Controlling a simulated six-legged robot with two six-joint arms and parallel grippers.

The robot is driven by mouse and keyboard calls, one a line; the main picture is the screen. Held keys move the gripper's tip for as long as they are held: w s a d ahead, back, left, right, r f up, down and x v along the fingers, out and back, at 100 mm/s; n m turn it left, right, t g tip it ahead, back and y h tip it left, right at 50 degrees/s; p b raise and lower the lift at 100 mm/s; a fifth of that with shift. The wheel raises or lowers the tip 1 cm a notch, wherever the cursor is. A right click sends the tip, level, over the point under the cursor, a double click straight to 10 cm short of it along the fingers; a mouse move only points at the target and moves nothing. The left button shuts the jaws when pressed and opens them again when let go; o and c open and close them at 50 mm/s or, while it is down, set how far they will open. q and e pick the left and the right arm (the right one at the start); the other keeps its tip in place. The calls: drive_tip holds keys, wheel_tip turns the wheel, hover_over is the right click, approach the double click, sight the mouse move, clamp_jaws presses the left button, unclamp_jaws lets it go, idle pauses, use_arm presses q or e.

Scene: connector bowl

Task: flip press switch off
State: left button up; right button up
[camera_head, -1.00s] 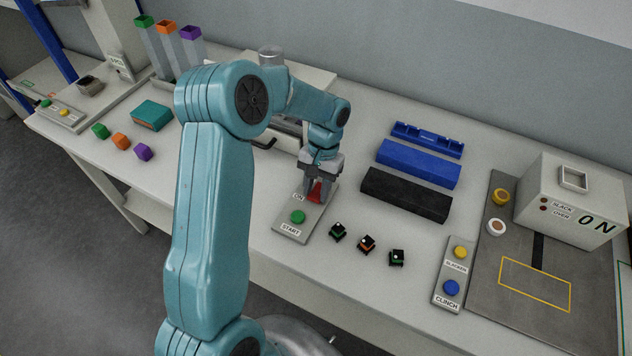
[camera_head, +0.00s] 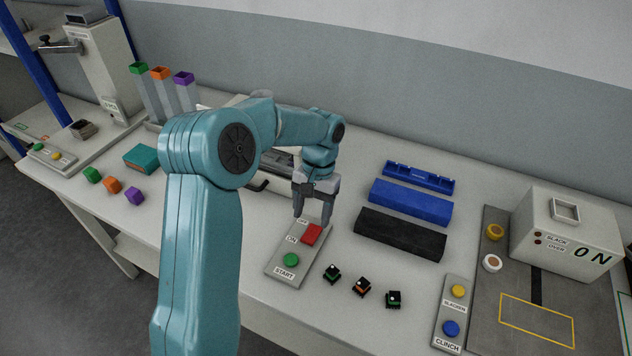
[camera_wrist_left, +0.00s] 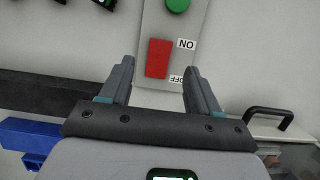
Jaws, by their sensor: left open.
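The red press switch (camera_head: 311,234) sits on a grey panel (camera_head: 283,272) with ON and OFF labels and a green START button (camera_head: 291,260). In the wrist view the red switch (camera_wrist_left: 157,58) lies just beyond and between the fingertips, with the OFF label (camera_wrist_left: 183,79) on its near side. My left gripper (camera_head: 311,222) is open and empty, just behind and above the switch, fingers pointing down. Whether a fingertip touches the switch cannot be told. My right gripper is not in view.
Black (camera_head: 400,235) and blue (camera_head: 410,202) blocks lie right of the gripper. Several small connectors (camera_head: 362,287) lie in front of them. A panel with yellow and blue buttons (camera_head: 453,308) and an oven box (camera_head: 565,235) stand further right. A machine with a handle is behind the panel.

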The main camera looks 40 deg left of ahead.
use_arm(q)
drive_tip(key=v, duration=1)
drive_tip(key=shift+r, duration=0.4)
drive_tip(key=shift+w+a, duration=0.1)
